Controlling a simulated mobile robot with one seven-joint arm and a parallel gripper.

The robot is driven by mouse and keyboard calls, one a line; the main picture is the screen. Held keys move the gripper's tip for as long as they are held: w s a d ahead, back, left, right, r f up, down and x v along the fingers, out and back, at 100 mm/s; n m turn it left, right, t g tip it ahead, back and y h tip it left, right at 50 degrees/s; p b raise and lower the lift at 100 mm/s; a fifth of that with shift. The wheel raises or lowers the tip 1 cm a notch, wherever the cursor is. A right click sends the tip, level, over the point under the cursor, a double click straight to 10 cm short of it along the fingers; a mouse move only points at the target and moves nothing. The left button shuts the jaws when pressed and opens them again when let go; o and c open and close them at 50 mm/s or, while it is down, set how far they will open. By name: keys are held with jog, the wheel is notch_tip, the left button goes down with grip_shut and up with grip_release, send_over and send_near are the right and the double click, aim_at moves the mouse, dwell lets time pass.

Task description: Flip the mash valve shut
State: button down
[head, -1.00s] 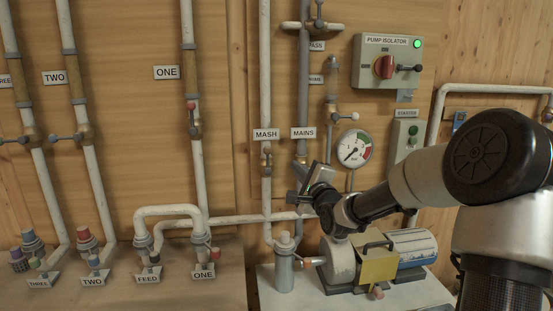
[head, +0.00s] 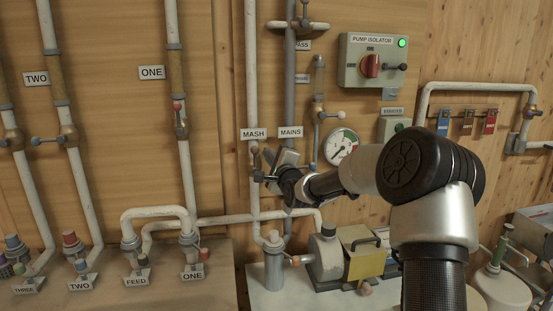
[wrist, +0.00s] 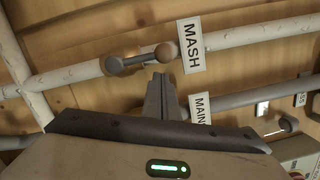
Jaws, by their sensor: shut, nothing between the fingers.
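The mash valve (head: 254,163) sits on the white vertical pipe just below the MASH label (head: 253,134). In the wrist view its grey lever (wrist: 138,60) ends in a round brown knob (wrist: 167,53) beside the label and lies roughly along the pipe. My gripper (head: 268,178) is beside the valve, on its right and slightly low in the head view. In the wrist view my gripper (wrist: 160,77) has its fingers together and empty, with the tips close to the lever. I cannot tell whether they touch it. My arm hides part of the mains pipe.
The grey mains pipe with its MAINS label (head: 290,132) runs close on the right. A pressure gauge (head: 342,147) and the pump isolator box (head: 374,61) are farther right. The pump (head: 325,258) stands below my arm. Bare wood panel lies left of the mash pipe.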

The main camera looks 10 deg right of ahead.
aim_at(256, 153)
jog(key=shift+s+a+r, duration=0.25)
jog(key=shift+s+a, duration=0.25)
jog(key=shift+a, duration=0.2)
jog(key=shift+a+r+n+b, duration=0.1)
jog(key=shift+a+n+b, duration=0.25)
jog(key=shift+n, duration=0.15)
jog(key=a+n+b, duration=0.1)
jog(key=n+b, duration=0.1)
jog(key=n, duration=0.1)
jog(key=shift+a+r+g, duration=0.1)
jog(key=shift+a+g, duration=0.2)
jog(key=shift+a, duration=0.1)
jog(key=a+f+n+g+h+b, duration=0.1)
jog(key=a+f+n+b, duration=0.2)
jog(key=n, duration=0.9)
jog(key=a+b, duration=0.3)
jog(key=shift+a+f, duration=0.2)
jog(key=shift+f, duration=0.15)
jog(key=shift+a+f+b, duration=0.1)
jog(key=shift+f+b, duration=0.05)
jog(key=shift+b, duration=0.15)
